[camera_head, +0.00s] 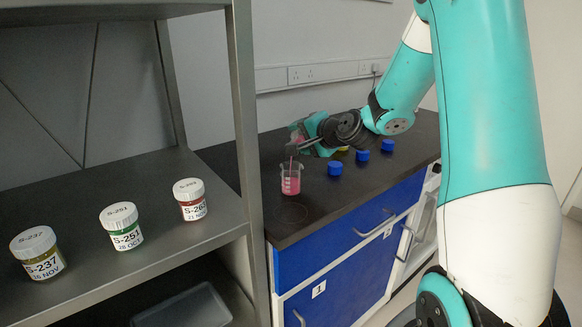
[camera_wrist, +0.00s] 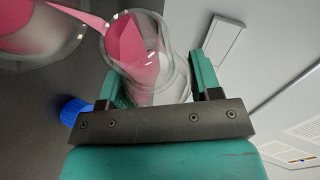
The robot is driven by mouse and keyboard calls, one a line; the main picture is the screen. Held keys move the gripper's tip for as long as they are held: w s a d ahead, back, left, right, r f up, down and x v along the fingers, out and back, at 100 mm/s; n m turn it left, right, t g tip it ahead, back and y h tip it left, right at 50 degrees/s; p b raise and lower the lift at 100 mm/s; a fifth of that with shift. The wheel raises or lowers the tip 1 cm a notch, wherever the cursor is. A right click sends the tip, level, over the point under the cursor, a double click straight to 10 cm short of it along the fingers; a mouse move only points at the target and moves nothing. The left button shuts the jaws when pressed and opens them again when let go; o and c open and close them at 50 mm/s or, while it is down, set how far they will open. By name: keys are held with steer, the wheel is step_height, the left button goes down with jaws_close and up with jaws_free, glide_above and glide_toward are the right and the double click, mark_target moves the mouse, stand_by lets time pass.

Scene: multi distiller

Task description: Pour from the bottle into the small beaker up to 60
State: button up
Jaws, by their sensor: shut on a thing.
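The small beaker (camera_head: 290,184) stands upright on the black bench top with pink liquid in its lower part. Its graduation marks are too small to read. My gripper (camera_head: 309,134) is shut on a clear bottle (camera_wrist: 165,72) of pink liquid, held tilted above the beaker. In the wrist view the bottle sits between the green fingers, its mouth toward the upper left. A pink stream (camera_wrist: 68,12) runs from the mouth into the beaker (camera_wrist: 40,58) at the upper left. In the head view the stream falls inside the beaker.
Several blue caps, one of them nearest the beaker (camera_head: 335,169), are on the bench to the right. Something yellow (camera_head: 343,148) is partly hidden behind my gripper.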

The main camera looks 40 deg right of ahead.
steer(key=shift+r, duration=0.1)
stand_by(0.3)
steer(key=shift+s+a+f+n+t+h+b, duration=0.2)
steer(key=shift+n+t+h+b, duration=0.25)
steer(key=shift+b, duration=1.25)
steer(key=shift+w, duration=0.1)
